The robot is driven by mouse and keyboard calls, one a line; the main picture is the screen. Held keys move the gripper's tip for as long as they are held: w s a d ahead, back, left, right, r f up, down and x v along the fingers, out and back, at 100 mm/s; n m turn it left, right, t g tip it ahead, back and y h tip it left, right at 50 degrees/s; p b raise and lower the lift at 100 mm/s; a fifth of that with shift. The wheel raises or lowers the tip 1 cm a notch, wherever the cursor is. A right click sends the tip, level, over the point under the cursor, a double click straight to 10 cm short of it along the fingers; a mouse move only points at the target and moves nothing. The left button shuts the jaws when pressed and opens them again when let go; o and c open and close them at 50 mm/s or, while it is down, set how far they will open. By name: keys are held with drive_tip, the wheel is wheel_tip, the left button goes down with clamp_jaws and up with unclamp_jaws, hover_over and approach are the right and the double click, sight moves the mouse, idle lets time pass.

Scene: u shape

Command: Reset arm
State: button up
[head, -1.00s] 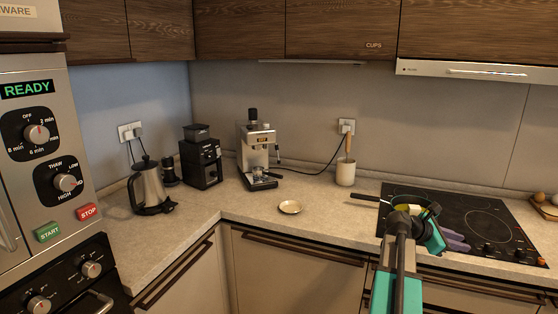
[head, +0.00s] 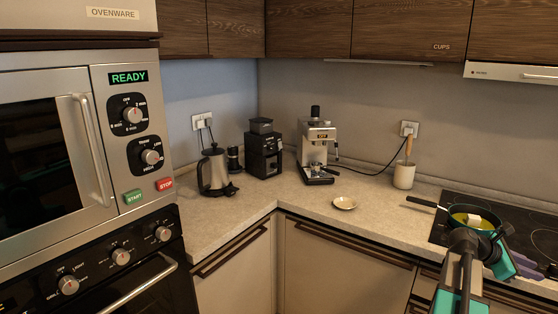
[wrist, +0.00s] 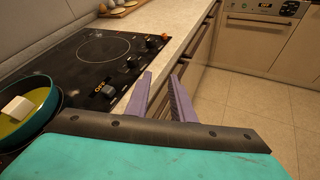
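My gripper (wrist: 161,98) shows in the wrist view with its two purple fingers apart and nothing between them. It points over the front edge of the counter beside the cooktop. In the head view my arm reaches in at the lower right, and its end partly hides the pan and the cooktop. The gripper's fingers show there only in part, at the right edge.
A dark pan (head: 469,218) with yellow liquid and a pale block stands on the black cooktop (wrist: 95,55). A small dish (head: 344,203), coffee machine (head: 316,150), grinder (head: 263,150), kettle (head: 213,172) and utensil pot (head: 403,175) stand on the counter. A microwave (head: 40,140) is at left.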

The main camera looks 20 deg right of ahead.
drive_tip(key=w+a+f+n+t+y, duration=0.1)
drive_tip(key=w+a+f+n+t, duration=0.15)
drive_tip(key=w+a+f, duration=0.7)
drive_tip(key=w+a+f+n+t+y, duration=0.1)
drive_tip(key=w+a+f+n, duration=0.2)
drive_tip(key=w+a+f, duration=0.7)
drive_tip(key=s+a+f+y, duration=0.2)
drive_tip(key=a+f, duration=1.1)
drive_tip(key=f, duration=0.2)
drive_tip(key=s+a+f+m+y, duration=0.1)
drive_tip(key=s+a+f, duration=0.2)
drive_tip(key=a+f, duration=0.25)
drive_tip(key=s+a+f+g+y, duration=0.1)
drive_tip(key=s+a+f, duration=0.2)
drive_tip(key=a+f, duration=0.3)
drive_tip(key=s+a+f+m+y, duration=0.1)
drive_tip(key=s+a+f, duration=0.3)
drive_tip(key=a, duration=0.4)
drive_tip(key=s+a+f+m+g+y, duration=0.1)
drive_tip(key=s+a+f+m+y, duration=0.1)
drive_tip(key=s+a+m, duration=0.5)
drive_tip(key=s+a+f+m+g+y, duration=0.2)
drive_tip(key=s+a+f+m+y, duration=0.1)
drive_tip(key=s+a+m, duration=0.4)
drive_tip(key=shift+s+a+f+y, duration=0.35)
drive_tip(key=shift+s+a+y, duration=0.1)
drive_tip(key=shift+a, duration=0.4)
